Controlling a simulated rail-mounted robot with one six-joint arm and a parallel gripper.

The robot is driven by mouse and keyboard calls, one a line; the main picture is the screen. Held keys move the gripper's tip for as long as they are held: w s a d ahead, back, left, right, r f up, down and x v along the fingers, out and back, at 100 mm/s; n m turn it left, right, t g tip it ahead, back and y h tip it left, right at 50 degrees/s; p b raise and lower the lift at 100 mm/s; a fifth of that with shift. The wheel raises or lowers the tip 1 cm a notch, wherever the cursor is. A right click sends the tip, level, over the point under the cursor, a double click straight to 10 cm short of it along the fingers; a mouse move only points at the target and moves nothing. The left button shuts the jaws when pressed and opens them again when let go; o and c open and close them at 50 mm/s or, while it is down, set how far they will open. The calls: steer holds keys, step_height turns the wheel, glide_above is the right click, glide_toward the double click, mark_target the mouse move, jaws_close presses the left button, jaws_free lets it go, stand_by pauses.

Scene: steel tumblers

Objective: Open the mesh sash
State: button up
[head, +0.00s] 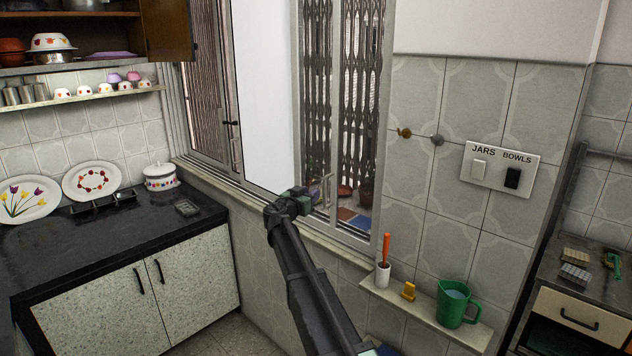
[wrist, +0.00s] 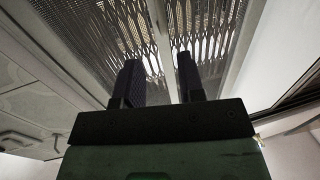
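The window's right part (head: 334,140) has slim pale stiles, with a folding lattice grille showing behind it. I cannot tell for sure in the head view which pane carries the mesh. A small upright handle (head: 325,190) shows low on a stile. In the wrist view, a fine mesh-like pane (wrist: 85,30) and a pale upright stile (wrist: 157,35) lie beyond the fingers. My gripper (head: 306,194) is low in front of the window, just left of the handle. Its two dark fingers stand apart in the wrist view (wrist: 159,75), with nothing visibly held. Contact with the window cannot be told.
A white panel (head: 265,90) fills the window's middle. The sill (head: 270,203) runs below. A ledge (head: 430,318) at right holds a green jug (head: 455,304) and a white holder (head: 383,274) with an orange-handled tool. A black counter (head: 100,235) is at left.

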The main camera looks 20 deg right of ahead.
glide_above(325, 204)
steer(key=shift+w+d+f, duration=0.15)
steer(key=shift+w, duration=0.2)
steer(key=shift+c, duration=0.3)
jaws_close()
